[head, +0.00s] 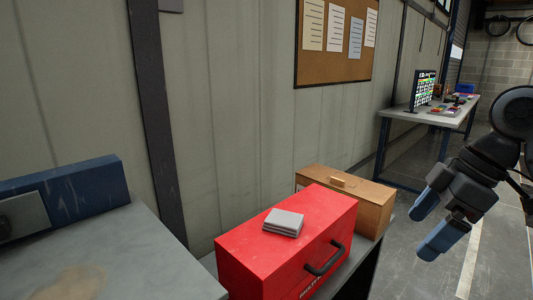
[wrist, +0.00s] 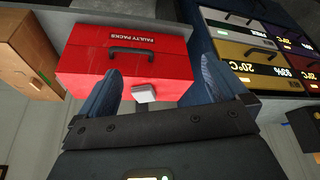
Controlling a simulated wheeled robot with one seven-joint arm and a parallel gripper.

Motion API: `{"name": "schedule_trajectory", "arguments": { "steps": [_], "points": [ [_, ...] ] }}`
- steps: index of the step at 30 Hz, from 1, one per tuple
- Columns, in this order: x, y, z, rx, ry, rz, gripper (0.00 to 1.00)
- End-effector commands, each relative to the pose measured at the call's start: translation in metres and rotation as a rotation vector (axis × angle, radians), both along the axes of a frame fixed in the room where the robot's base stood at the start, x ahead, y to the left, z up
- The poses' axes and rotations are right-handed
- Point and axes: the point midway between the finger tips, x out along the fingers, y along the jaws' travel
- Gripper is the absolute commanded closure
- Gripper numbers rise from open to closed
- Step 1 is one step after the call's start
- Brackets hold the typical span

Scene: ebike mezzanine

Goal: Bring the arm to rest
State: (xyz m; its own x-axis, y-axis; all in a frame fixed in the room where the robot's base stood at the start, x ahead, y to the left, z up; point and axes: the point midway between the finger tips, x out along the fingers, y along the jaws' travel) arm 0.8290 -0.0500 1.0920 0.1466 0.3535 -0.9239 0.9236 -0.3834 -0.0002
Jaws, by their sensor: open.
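My gripper (head: 421,236) hangs at the right of the head view, with its two blue fingers spread apart and nothing between them. In the wrist view my gripper (wrist: 158,72) also shows open, its fingers pointing toward the red box. The red box (head: 328,219) has a black handle, stands on a low surface and is apart from the gripper in the head view. It is labelled "FAULTY PACKS" in the wrist view (wrist: 85,62). A small grey block (head: 284,222) lies on its lid and also shows in the wrist view (wrist: 143,94).
A wooden box (head: 376,206) stands behind the red box. A grey worktop (head: 150,245) with a blue item (head: 85,190) is at left. A far table (head: 397,113) carries a screen. Several coloured packs with displays (wrist: 262,70) show at right in the wrist view. Open floor lies beneath the gripper.

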Motion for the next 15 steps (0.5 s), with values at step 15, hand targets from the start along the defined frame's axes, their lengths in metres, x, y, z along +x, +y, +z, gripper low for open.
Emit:
{"name": "schedule_trajectory", "arguments": {
  "steps": [15],
  "points": [
    [0.008,0.043,-0.022,0.149,-0.067,-0.062,0.0]
  ]
}}
